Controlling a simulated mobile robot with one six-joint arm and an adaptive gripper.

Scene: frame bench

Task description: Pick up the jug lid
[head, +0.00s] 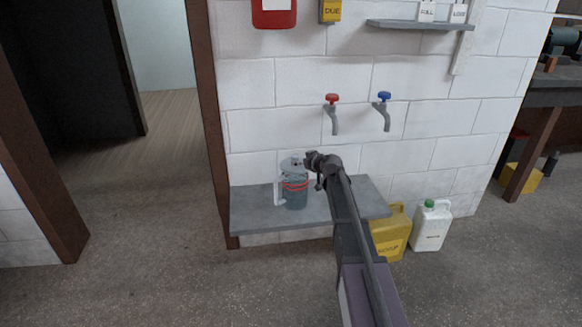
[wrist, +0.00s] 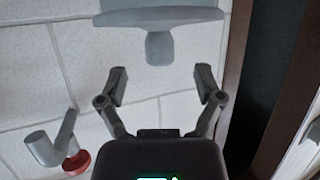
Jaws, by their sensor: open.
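The jug (head: 296,197) stands upright on a grey shelf against the wall, with a pale handle on its left and red bands round its body. Its grey lid (head: 291,163) sits on top. In the wrist view the lid (wrist: 160,16) is a broad disc at the top edge, with a knob pointing toward my gripper. My gripper (head: 310,160) is beside the lid's upper right in the head view. In the wrist view my gripper (wrist: 160,75) is open and empty, its fingertips apart on either side of the line to the knob, just short of it.
The grey shelf (head: 255,212) has free room left of the jug. A red tap (head: 333,112) and a blue tap (head: 383,108) stick out of the wall above it. A yellow canister (head: 388,243) and a white canister (head: 431,228) stand on the floor at right.

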